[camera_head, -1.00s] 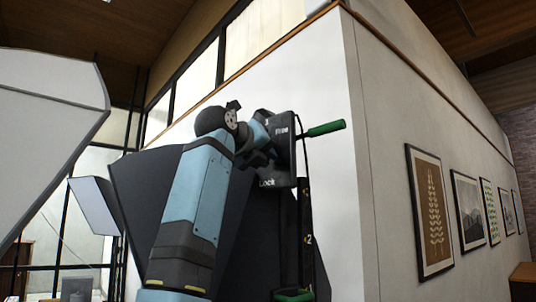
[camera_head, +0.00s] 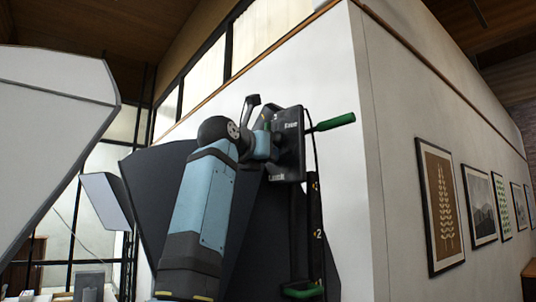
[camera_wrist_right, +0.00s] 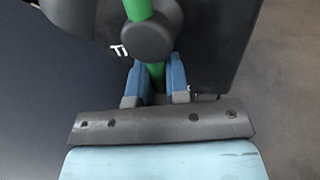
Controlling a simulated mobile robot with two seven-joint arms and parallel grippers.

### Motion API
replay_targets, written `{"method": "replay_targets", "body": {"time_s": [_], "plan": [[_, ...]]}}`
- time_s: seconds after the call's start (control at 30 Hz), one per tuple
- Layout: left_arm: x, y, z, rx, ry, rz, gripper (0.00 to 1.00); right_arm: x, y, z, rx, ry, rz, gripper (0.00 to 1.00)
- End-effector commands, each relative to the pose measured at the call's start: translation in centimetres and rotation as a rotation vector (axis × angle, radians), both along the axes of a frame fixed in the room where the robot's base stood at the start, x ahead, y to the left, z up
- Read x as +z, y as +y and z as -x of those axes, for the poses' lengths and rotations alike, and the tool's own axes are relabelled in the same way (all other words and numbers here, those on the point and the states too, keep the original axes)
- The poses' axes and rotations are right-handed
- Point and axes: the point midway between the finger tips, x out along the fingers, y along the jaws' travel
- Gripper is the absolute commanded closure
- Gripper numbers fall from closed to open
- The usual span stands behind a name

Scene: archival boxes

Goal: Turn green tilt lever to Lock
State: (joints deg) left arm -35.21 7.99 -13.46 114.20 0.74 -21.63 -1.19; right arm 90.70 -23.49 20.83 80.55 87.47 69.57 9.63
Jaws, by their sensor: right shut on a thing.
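The dark lever plate (camera_head: 290,160) stands on the upright black device in front of the white wall, with "Free" near its top and a partly covered "Lock" near its bottom. A green handle (camera_head: 330,122) sticks out to the right behind the plate. My right gripper (camera_wrist_right: 155,78) is shut on the green lever (camera_wrist_right: 156,72), which shows between its blue fingers below a dark round hub (camera_wrist_right: 147,41). In the head view my right wrist hides most of the grip, so the lever's exact angle against the labels is unclear. My left gripper is not in view.
A black rail (camera_head: 316,225) runs down below the plate, with another green handle (camera_head: 302,290) at its foot. A large dark panel (camera_head: 150,180) stands behind my right arm. Framed pictures (camera_head: 440,205) hang on the right wall.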

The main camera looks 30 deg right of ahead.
Motion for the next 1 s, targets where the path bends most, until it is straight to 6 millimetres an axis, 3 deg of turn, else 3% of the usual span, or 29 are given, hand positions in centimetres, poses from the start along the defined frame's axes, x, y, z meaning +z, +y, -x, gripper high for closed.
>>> {"method": "replay_targets", "body": {"time_s": [0.4, 0.43, 0.5, 0.83, 1.0], "plan": [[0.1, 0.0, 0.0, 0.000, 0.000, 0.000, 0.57, 0.3, 0.0, 0.1, 0.001, -0.011, 0.004, 1.00], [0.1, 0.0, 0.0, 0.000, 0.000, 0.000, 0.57, 0.3, 0.0, 0.1, 0.001, -0.011, 0.004, 0.77], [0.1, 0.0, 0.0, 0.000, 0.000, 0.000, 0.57, 0.3, 0.0, 0.1, 0.000, -0.010, 0.002, 0.61], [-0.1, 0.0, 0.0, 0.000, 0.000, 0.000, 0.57, 0.1, 0.2, 0.1, 0.000, -0.007, 0.001, 0.60], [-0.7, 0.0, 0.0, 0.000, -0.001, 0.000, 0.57, -0.1, 2.0, 0.9, 0.000, -0.008, 0.002, 0.60]]}}
